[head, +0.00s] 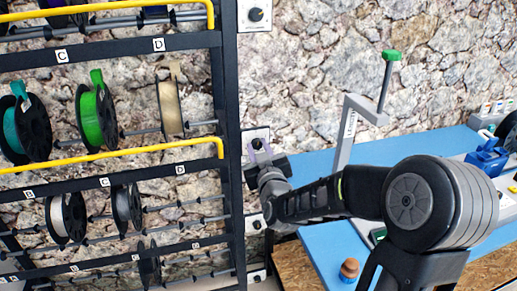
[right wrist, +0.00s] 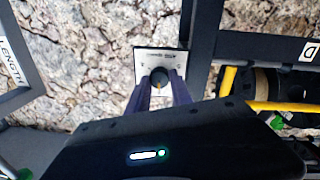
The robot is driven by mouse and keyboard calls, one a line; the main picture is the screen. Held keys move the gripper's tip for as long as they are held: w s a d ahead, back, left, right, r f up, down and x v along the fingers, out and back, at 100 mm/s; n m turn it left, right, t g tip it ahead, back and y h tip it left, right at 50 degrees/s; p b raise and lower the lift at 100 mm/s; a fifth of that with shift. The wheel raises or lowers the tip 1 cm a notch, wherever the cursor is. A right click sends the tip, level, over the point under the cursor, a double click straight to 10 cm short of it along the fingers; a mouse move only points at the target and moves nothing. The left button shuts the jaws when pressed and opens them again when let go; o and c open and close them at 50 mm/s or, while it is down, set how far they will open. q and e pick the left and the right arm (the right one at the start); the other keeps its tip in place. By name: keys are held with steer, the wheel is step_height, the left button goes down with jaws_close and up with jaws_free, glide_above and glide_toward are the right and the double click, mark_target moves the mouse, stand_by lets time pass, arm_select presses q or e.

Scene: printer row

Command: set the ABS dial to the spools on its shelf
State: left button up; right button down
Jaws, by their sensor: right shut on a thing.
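A column of dials runs down the wall beside the rack (head: 231,120). My right gripper (head: 262,156) is at the second dial from the top (head: 257,143). In the right wrist view its purple fingers (right wrist: 158,88) are shut on the black knob (right wrist: 158,76), which sits on a white plate (right wrist: 148,60); the plate's print is too small to read. The shelf left of that dial holds a teal spool (head: 12,130), a green spool (head: 88,115) and a beige spool (head: 169,105). The shelf below holds a white spool (head: 60,218) and a dark spool (head: 127,208). My left gripper is not in view.
Other dials sit above (head: 257,15) and below (head: 257,224). Yellow rails (head: 120,152) edge the shelves. A grey stand with a green top (head: 391,56) rises from the blue bench (head: 330,240) at right. A small brown jar (head: 349,268) stands near the bench front.

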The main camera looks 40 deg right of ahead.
stand_by(0.3)
steer(key=m+b, duration=0.2)
steer(key=shift+f+b, duration=0.15)
steer(key=shift+b, duration=0.2)
steer(key=m+b, duration=0.5)
steer(key=b, duration=0.1)
steer(key=shift+m+y+b, duration=0.3)
steer(key=shift+m+y, duration=0.1)
steer(key=shift+d+r+m+b, duration=0.1)
steer(key=shift+r+m+b, duration=0.1)
steer(key=shift+m+b, duration=1.5)
steer(key=c, duration=1.1)
jaws_free()
steer(key=shift+c, duration=0.2)
steer(key=shift+s, duration=0.1)
